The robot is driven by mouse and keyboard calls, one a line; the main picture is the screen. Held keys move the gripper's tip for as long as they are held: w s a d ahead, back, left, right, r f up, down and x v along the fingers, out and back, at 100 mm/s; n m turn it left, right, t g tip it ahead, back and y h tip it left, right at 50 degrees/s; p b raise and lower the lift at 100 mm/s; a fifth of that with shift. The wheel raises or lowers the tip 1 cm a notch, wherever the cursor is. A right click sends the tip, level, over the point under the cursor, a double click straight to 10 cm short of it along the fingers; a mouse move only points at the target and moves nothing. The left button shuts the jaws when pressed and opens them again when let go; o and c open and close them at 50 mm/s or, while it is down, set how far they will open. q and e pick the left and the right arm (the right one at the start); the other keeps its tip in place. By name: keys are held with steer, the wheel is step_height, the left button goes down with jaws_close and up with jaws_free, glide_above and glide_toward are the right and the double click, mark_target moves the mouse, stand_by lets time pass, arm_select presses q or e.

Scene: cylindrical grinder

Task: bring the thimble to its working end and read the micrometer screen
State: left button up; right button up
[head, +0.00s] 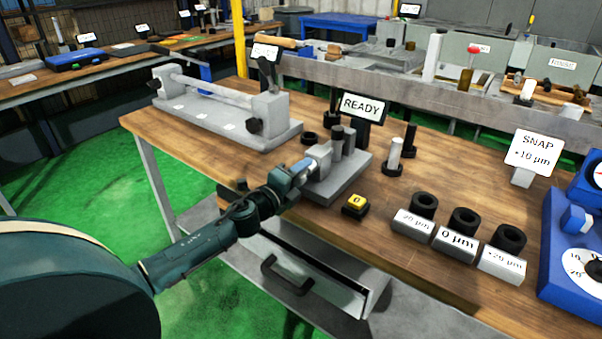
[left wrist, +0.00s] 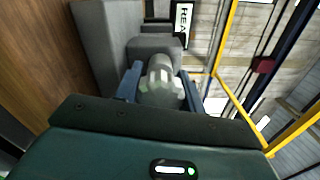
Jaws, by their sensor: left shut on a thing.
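My left gripper (head: 304,168) reaches in from the left to the micrometer stand (head: 340,178) near the table's front edge. In the left wrist view its two blue fingers (left wrist: 160,84) are shut on the thimble (left wrist: 161,88), a grey ribbed knob, one finger on each side. In the head view the thimble is mostly hidden by the gripper. The micrometer screen (head: 362,106) stands behind the stand and reads "READY". Part of the screen also shows in the left wrist view (left wrist: 182,24). My right gripper is not in view.
A yellow button (head: 355,205) marked 0 sits right of the stand. Black rings on labelled grey blocks (head: 455,243) and a "SNAP +10 µm" sign (head: 534,152) are farther right. A grey bench fixture (head: 225,118) stands at the left. An open drawer (head: 300,268) juts out below.

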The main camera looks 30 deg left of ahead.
arm_select(q)
steer(key=m, duration=0.6)
steer(key=shift+m, duration=0.3)
steer(key=m+p, duration=0.1)
steer(key=m, duration=0.3)
steer(key=shift+m, duration=0.7)
steer(key=o, duration=1)
steer(key=shift+s, duration=0.1)
steer(key=shift+s+a+b, duration=0.15)
steer(key=shift+s+b, duration=0.2)
steer(key=shift+s, duration=1.8)
steer(key=shift+s+a+b, duration=0.2)
steer(key=shift+s+b, duration=0.15)
steer(key=shift+s, duration=1.85)
steer(key=shift+s+a+b, duration=0.15)
steer(key=shift+s+b, duration=0.2)
steer(key=shift+s, duration=1.8)
